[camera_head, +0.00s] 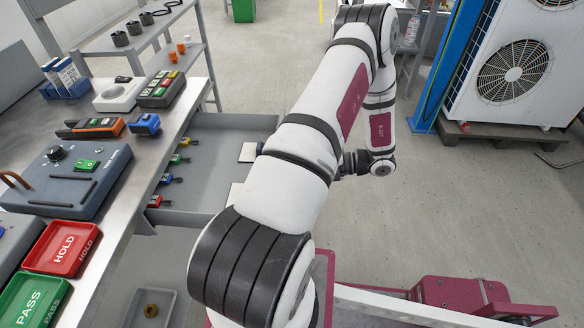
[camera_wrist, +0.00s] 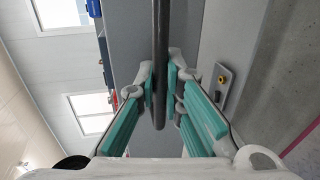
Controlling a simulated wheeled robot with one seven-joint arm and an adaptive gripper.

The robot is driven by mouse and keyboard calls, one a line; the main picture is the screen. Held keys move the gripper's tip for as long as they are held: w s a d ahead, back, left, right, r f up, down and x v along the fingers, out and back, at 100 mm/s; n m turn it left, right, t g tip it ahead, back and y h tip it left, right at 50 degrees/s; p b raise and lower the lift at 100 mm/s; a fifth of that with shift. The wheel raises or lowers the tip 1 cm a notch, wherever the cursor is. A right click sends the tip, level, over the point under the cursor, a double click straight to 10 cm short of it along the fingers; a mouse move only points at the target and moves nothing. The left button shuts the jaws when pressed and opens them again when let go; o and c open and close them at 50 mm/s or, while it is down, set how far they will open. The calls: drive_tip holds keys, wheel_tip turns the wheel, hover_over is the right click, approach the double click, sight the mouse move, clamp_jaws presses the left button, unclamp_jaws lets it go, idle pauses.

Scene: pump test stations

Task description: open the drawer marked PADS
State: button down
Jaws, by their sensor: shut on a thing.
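A grey drawer (camera_head: 213,146) stands pulled out from under the bench on the left in the head view. It holds several coloured plugs (camera_head: 165,179) and white pads (camera_head: 248,152). My arm crosses in front of its front panel, and no PADS marking is readable. In the wrist view, my gripper (camera_wrist: 161,88) has its teal-padded fingers on both sides of a dark bar handle (camera_wrist: 161,45) and is shut on it. The grey panel (camera_wrist: 128,45) lies behind the handle. In the head view my fingers are hidden behind the arm.
The bench top (camera_head: 122,205) carries a test unit (camera_head: 70,175), a red HOLD tray (camera_head: 62,248) and a green PASS tray (camera_head: 35,300). A lower tray with a brass ring (camera_head: 151,310) sits below. A fan unit (camera_head: 515,70) stands at right; the floor between is clear.

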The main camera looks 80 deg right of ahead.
drive_tip(key=c, duration=1.7)
unclamp_jaws()
drive_tip(key=v, duration=1.2)
